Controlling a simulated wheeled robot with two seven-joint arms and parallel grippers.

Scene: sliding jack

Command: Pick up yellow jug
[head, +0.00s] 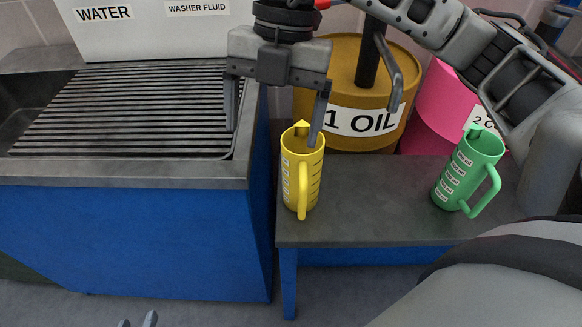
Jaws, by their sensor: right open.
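The yellow jug (301,172) stands upright near the left end of the grey bench, its handle facing the front. My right gripper (276,122) is above and to the left of the jug and open, its fingers pointing down. One finger appears in front of the jug's rim; I cannot tell whether it touches. The other finger is over the sink edge, and nothing is held between them. My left gripper (137,321) shows only its fingertips at the bottom edge, low in front of the blue cabinet.
A green jug (464,170) stands at the bench's (375,205) right side. A yellow oil drum (338,85) and a pink drum (440,112) stand behind. A ribbed sink counter (125,105) is on the left, with a white container (150,32) behind. The bench between the jugs is clear.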

